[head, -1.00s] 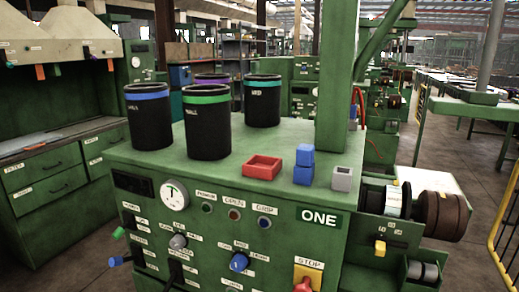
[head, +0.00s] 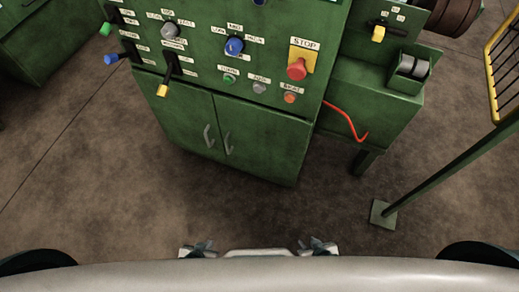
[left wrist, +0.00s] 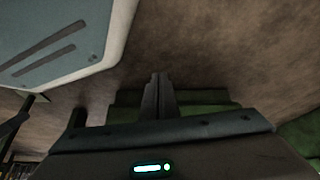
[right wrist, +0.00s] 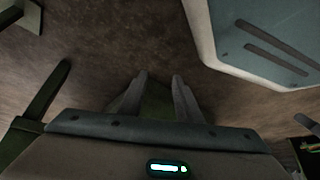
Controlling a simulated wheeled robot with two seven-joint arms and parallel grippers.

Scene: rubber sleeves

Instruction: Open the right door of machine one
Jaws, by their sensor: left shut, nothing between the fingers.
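The green cabinet of machine one stands ahead in the head view, its lower front closed by two doors side by side. The right door (head: 262,150) is shut and has a grey bar handle (head: 227,144) near its left edge. The left door (head: 180,120) is also shut, its handle (head: 208,137) close to the other one. My left gripper (left wrist: 158,77) is shut and empty in the left wrist view. My right gripper (right wrist: 159,78) is open and empty in the right wrist view. Neither gripper touches the door; I cannot clearly make them out in the head view.
Knobs, levers and a red stop button (head: 297,69) sit on the panel above the doors. A red hooked bar (head: 347,119) sticks out at the right of the cabinet. A green post foot (head: 383,214) and yellow railing (head: 503,75) stand further right. The floor before the doors is clear.

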